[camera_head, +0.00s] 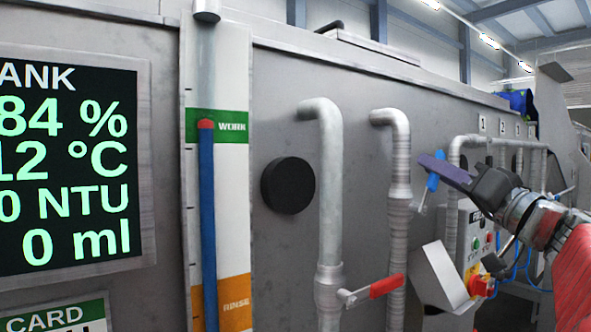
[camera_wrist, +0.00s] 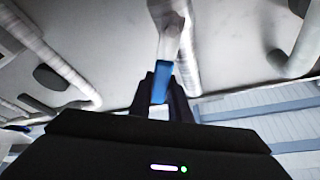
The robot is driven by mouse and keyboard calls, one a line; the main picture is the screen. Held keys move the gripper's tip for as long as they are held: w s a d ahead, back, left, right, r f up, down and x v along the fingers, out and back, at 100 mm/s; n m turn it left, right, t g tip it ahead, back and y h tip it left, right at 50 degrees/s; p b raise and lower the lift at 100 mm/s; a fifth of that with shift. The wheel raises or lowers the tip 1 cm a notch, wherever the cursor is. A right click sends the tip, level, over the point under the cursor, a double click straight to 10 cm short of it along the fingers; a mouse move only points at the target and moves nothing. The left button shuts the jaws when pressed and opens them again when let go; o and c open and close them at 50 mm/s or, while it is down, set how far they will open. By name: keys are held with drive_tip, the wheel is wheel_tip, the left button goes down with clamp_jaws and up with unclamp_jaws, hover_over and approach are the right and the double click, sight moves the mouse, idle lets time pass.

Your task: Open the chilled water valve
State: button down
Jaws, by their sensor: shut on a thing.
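A valve with a blue lever handle (camera_head: 433,182) sits on the grey vertical pipe (camera_head: 401,150) right of centre in the head view. The blue handle points upward and slightly right, close to in line with the pipe. My gripper (camera_head: 440,168) reaches in from the right and is shut on the blue handle near its upper end. In the wrist view the blue handle (camera_wrist: 161,80) lies between the two dark fingers of my gripper (camera_wrist: 160,98). No label naming this valve is readable.
A second pipe (camera_head: 330,190) to the left carries a valve with a red handle (camera_head: 386,286), pointing sideways. A control box (camera_head: 475,245) with buttons and a slanted grey plate (camera_head: 443,278) stand below my gripper. A tank display (camera_head: 70,165) and level gauge (camera_head: 207,200) are at left.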

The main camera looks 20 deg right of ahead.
drive_tip(key=shift+w+f, duration=0.1)
drive_tip(key=shift+f, duration=0.15)
drive_tip(key=c, duration=2)
unclamp_jaws()
drive_tip(key=o, duration=0.4)
drive_tip(key=shift+r, duration=0.1)
drive_tip(key=shift+c, duration=0.2)
drive_tip(key=a+v, duration=0.1)
drive_tip(key=v, duration=1.2)
drive_tip(key=shift+s+d, duration=0.4)
drive_tip(key=shift+d, duration=0.05)
drive_tip(key=shift+c, duration=0.2)
